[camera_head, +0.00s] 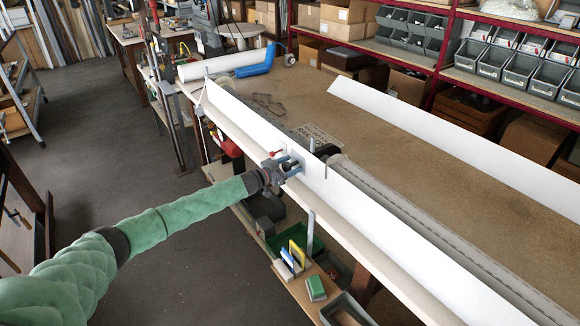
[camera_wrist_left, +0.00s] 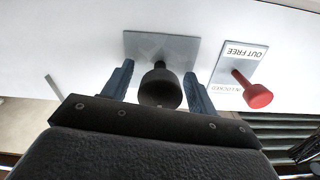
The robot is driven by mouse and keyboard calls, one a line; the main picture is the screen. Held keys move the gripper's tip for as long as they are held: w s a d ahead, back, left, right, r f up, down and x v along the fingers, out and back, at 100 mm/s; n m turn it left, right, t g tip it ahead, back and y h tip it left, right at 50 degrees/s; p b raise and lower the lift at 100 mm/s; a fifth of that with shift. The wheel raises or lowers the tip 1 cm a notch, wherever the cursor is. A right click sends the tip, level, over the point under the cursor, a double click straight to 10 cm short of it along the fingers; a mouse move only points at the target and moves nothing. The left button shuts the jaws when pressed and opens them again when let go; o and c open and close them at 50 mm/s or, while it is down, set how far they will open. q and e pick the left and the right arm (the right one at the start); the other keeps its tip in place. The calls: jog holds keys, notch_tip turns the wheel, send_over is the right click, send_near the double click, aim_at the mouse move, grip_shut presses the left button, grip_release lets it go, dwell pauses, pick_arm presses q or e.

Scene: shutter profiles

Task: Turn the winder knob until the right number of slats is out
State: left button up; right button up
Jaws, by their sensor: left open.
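The dark winder knob (camera_wrist_left: 160,88) stands out from a grey plate (camera_wrist_left: 147,46) on a white panel in the left wrist view. My left gripper (camera_wrist_left: 158,70) has its blue fingers apart, one on each side of the knob; I cannot tell whether they touch it. In the head view my left gripper (camera_head: 287,166) is at the front face of the long white panel (camera_head: 240,112), and the knob is hard to make out there. A grey slatted profile (camera_head: 440,233) runs along the bench behind the panel. My right gripper is out of view.
A second white panel (camera_head: 440,135) lies across the bench. Thin upright posts (camera_head: 311,232) stand along the bench front. The bench middle is largely clear.

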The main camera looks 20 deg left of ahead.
aim_at(283, 168)
pick_arm(q)
jog(key=shift+s+a+f, duration=0.2)
jog(key=shift+s+a, duration=0.1)
jog(key=shift+s, duration=0.05)
jog(key=b+v, duration=0.2)
jog(key=v, duration=0.3)
jog(key=shift+s+a+b, duration=0.15)
jog(key=shift+b, duration=0.25)
jog(key=shift+s+a+r, duration=0.1)
jog(key=shift+s+a, duration=0.25)
jog(key=shift+s, duration=0.15)
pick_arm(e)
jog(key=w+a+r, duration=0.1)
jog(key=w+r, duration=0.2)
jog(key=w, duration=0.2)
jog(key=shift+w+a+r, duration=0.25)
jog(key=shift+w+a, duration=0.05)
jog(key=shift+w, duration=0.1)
